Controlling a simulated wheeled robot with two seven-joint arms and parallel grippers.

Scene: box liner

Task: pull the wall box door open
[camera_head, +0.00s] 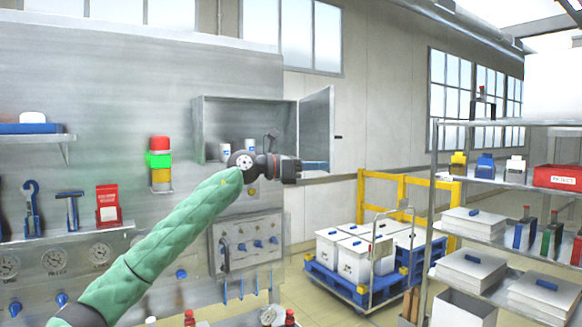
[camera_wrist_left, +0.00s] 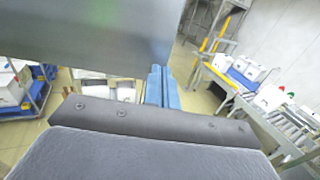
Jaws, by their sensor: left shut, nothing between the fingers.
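The grey metal wall box (camera_head: 245,115) is mounted on the wall, with a few white cups inside. Its door (camera_head: 317,125) stands open, swung out on the right side of the box. A small dark handle (camera_head: 338,137) shows at the door's outer edge. My left gripper (camera_head: 318,166) is shut and empty, its blue fingers at the door's lower edge in the head view. In the left wrist view the blue fingers (camera_wrist_left: 161,88) lie together beside a large grey panel (camera_wrist_left: 90,35), which looks like the door. I cannot tell whether they touch it. My right gripper is not in view.
A blue pallet (camera_head: 338,284) with white bins stands on the floor below, by a yellow rail frame (camera_head: 440,190). Metal shelving (camera_head: 500,124) with boxes stands at the right. A control panel (camera_head: 248,245) is below the box. Free air lies right of the door.

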